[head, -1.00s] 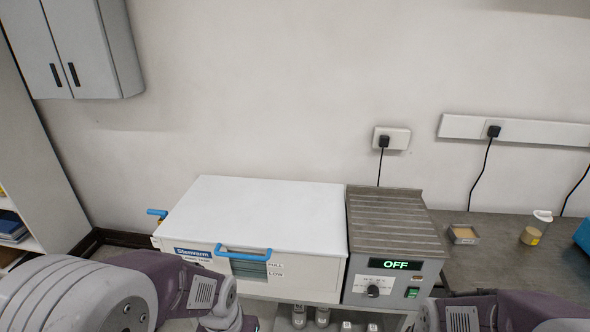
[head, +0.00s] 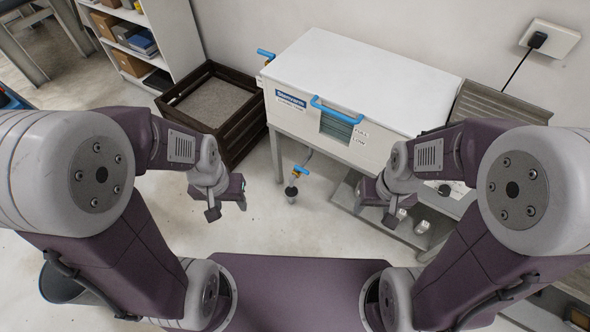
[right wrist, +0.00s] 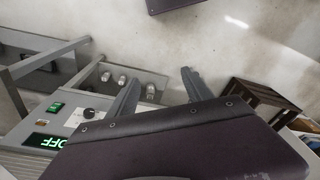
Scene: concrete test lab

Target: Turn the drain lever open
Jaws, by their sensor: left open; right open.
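The drain valve with its small blue lever (head: 302,171) hangs below the white bath tank (head: 355,85), on a brass fitting above a dark outlet or cup (head: 291,194). Another blue lever (head: 266,55) is on a brass fitting at the tank's left end. My left gripper (head: 228,206) is open and empty, in front and left of the drain lever, apart from it. My right gripper (head: 377,204) is open and empty, right of the drain lever, before the under-shelf. In the right wrist view, its open fingers (right wrist: 160,92) show; the drain lever cannot be made out there.
A dark wooden crate (head: 217,104) stands on the floor left of the tank, before a shelf unit (head: 172,40). A low metal shelf (head: 355,207) lies under the tank at right. The control box display (right wrist: 45,141) reads OFF. Floor between my grippers is clear.

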